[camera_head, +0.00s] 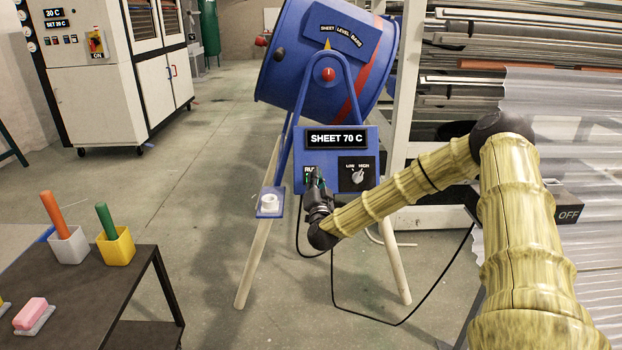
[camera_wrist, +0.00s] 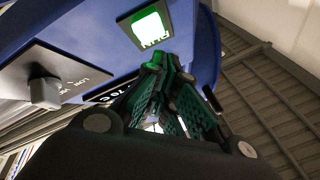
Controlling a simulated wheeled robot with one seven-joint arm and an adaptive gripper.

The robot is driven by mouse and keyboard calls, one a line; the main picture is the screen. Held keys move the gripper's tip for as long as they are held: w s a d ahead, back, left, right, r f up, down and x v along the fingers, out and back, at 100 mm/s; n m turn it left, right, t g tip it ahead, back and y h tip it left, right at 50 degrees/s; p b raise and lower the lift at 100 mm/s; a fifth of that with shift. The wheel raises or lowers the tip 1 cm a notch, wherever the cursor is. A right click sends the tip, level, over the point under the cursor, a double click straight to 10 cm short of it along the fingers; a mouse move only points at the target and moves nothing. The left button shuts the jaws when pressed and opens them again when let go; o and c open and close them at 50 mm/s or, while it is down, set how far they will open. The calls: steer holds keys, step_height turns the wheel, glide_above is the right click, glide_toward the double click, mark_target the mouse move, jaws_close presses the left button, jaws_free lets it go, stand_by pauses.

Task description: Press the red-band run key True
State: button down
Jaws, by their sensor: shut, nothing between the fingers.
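The blue machine with a red band (camera_head: 362,95) around its drum stands in the middle of the head view. Its blue control box reads SHEET 70 C (camera_head: 336,139). The run key (camera_head: 309,169) is at the box's lower left, partly hidden by my gripper. In the wrist view the run key (camera_wrist: 149,27) is lit green-white, with RUN upside down. My gripper (camera_head: 316,182) is shut and empty, pointing up at the key. In the wrist view its fingertips (camera_wrist: 166,66) are just below the key; I cannot tell whether they touch it.
A LOW/HIGH knob (camera_head: 357,176) sits right of the key, also in the wrist view (camera_wrist: 44,92). A small blue shelf with a white ring (camera_head: 269,203) is at left. Cables hang below the box. A dark table (camera_head: 120,290) with cups stands front left. Corrugated sheets (camera_head: 560,95) are at right.

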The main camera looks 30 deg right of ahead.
steer(key=s+a+r+p, duration=0.1)
steer(key=s, duration=0.1)
steer(key=s+a+r+p, duration=0.1)
steer(key=s, duration=0.1)
steer(key=shift+a+r+p, duration=0.2)
steer(key=shift+r+p, duration=0.15)
steer(key=shift+w, duration=0.1)
stand_by(0.4)
